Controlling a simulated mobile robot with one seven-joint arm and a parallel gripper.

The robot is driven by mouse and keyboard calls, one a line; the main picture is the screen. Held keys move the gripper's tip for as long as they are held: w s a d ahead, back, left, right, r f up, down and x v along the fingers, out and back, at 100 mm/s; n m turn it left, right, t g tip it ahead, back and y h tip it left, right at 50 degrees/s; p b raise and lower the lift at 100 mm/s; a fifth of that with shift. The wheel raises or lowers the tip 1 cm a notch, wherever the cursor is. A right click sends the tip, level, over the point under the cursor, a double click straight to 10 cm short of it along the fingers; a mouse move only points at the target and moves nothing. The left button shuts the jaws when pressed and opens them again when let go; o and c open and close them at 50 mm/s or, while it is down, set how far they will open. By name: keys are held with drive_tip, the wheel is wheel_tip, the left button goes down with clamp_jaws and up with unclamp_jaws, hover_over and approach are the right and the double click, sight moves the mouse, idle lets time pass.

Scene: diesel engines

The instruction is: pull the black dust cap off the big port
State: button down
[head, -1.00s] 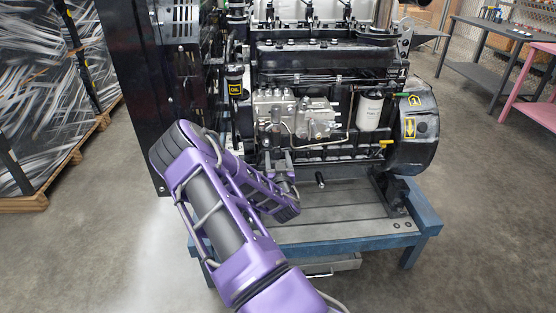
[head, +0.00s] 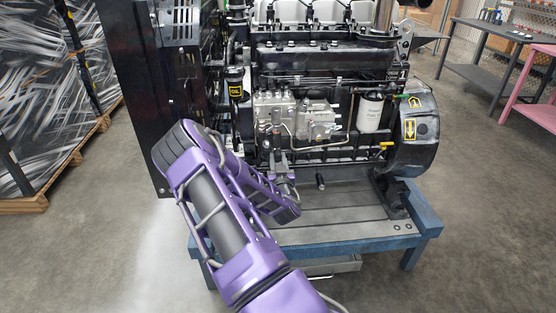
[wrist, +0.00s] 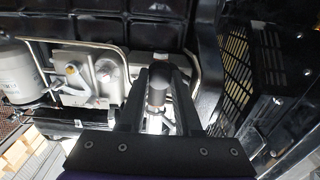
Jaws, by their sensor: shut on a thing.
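My gripper is at the lower front of the engine in the head view (head: 279,165), below the metal fuel pump (head: 296,116). In the wrist view my gripper's two dark fingers (wrist: 160,98) stand on either side of a dark round-topped cylinder, the black dust cap (wrist: 159,82), and are shut on it. A lighter metal piece shows just below the cap between the fingers. The big port is not clearly visible, and I cannot tell whether the cap is still seated on it. The cap is too small to make out in the head view.
The engine stands on a blue-framed bench (head: 428,218). A white filter (head: 370,113) and a black round housing (head: 412,135) are to the right. A tall black panel (head: 140,90) stands close on the left. Pipes run near my gripper.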

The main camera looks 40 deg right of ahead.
drive_tip(key=shift+s+a, duration=0.1)
drive_tip(key=shift+v, duration=2.9)
